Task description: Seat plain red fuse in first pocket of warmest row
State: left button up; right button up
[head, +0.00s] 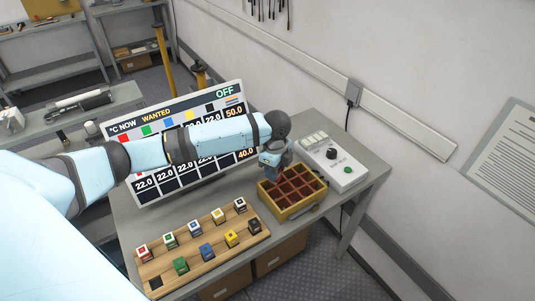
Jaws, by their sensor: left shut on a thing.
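My left gripper (273,163) reaches over the back-left part of a yellow pocket box (291,211) and points down. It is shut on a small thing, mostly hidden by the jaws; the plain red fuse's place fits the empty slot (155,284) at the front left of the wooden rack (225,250). The box has rows of dark reddish pockets. Whether the held fuse touches a pocket cannot be told. The display board (224,92) shows "50.0" at its top right and "40.0" lower down; my arm hides its middle. My right gripper is not in view.
The rack holds white-topped fuses, such as the red one (143,252), behind plain green (181,265), blue (207,252), yellow (232,239) and black (255,227) ones. A white tester (345,172) with a black knob and green button stands right of the box.

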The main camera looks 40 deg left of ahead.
pick_arm(q)
jog(key=w+a+m+p, duration=0.1)
jog(key=w+a+m, duration=0.1)
jog(key=a+m, duration=0.2)
jog(key=m+b, duration=0.1)
jog(key=b, duration=0.6)
send_over(267, 180)
jog(key=s+d, duration=0.1)
jog(key=s, duration=0.1)
notch_tip(267, 180, down, 7)
jog(key=shift+w+d+f, duration=0.2)
jog(key=shift+f, duration=0.15)
jog(key=shift+f, duration=0.35)
jog(key=shift+f+b, duration=0.45)
jog(key=shift+f, duration=0.25)
jog(key=o, duration=1)
jog(key=shift+r, duration=0.1)
